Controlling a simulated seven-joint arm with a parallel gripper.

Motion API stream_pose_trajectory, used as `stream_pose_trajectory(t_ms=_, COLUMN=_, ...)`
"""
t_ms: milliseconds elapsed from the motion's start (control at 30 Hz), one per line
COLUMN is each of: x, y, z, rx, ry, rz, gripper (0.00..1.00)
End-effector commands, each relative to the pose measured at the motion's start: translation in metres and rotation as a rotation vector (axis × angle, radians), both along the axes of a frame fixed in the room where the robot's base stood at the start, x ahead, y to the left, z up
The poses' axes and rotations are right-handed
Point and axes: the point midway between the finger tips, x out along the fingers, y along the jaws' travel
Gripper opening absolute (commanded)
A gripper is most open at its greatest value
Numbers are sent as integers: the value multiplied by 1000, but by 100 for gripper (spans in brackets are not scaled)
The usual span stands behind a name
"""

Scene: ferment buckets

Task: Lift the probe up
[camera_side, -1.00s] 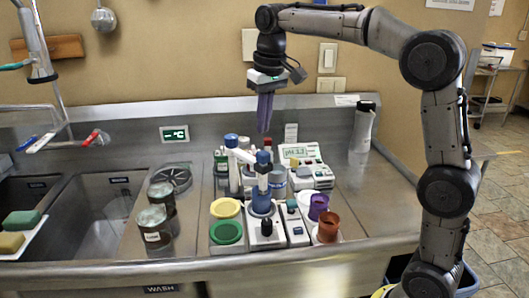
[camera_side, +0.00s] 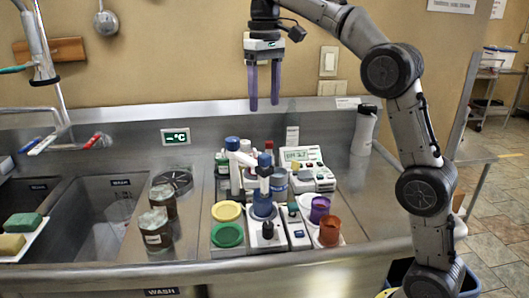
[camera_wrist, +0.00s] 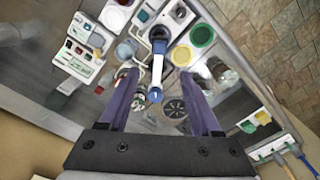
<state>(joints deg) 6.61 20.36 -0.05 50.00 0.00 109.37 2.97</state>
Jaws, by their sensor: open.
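The probe (camera_side: 264,185) has a blue top and hangs from the white stand (camera_side: 235,172) with its blue-capped column. Its lower end goes down at a blue cup (camera_side: 262,210); the tip is hidden. The stand also shows in the wrist view, with its white arm (camera_wrist: 158,68) between my fingers from above. My gripper (camera_side: 264,106) is open and empty, its two purple fingers pointing down, well above the stand and apart from it. In the wrist view the fingers of my gripper (camera_wrist: 160,75) are spread wide.
A meter (camera_side: 302,155) with a lit display stands behind right. Yellow (camera_side: 227,211) and green (camera_side: 227,235) round lids, a purple cup (camera_side: 320,208) and an orange cup (camera_side: 330,230) stand around the probe. Dark jars (camera_side: 155,228) stand left, by the sink.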

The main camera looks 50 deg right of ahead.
Motion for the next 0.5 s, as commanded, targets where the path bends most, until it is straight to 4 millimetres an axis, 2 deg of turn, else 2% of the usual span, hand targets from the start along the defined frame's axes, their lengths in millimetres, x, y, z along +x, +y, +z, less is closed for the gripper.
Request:
stream_pose_trajectory(t_ms=267, x=0, y=0, z=-28, rx=2, ry=9, rz=-2, gripper=65)
stream_pose_trajectory(t_ms=500, x=0, y=0, z=-73, rx=1, ry=11, rz=-2, gripper=65)
